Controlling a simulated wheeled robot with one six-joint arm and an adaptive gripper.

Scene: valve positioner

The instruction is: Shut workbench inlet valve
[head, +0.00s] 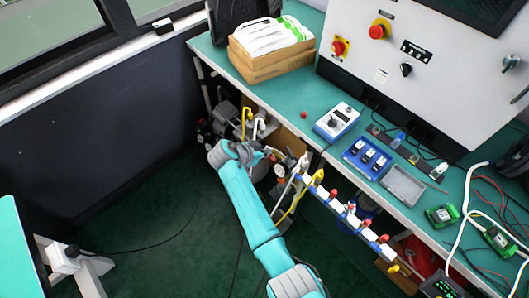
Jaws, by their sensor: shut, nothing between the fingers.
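Under the front edge of the green workbench (222,58) is a dark cluster of pipework and fittings (228,113). A yellow handle (247,116) stands on it at the upper left, with a white bent piece (260,127) beside it. Another yellow part (317,178) is at the right. I cannot tell which of these is the inlet valve. My teal arm reaches down among the fittings.
A white manifold (340,208) with several red-capped fittings runs along the bench's front edge. A box of packets (268,65), a blue-white control unit (338,122) and a grey tray (403,186) stand on the bench. The dark green floor (150,215) at left is mostly free.

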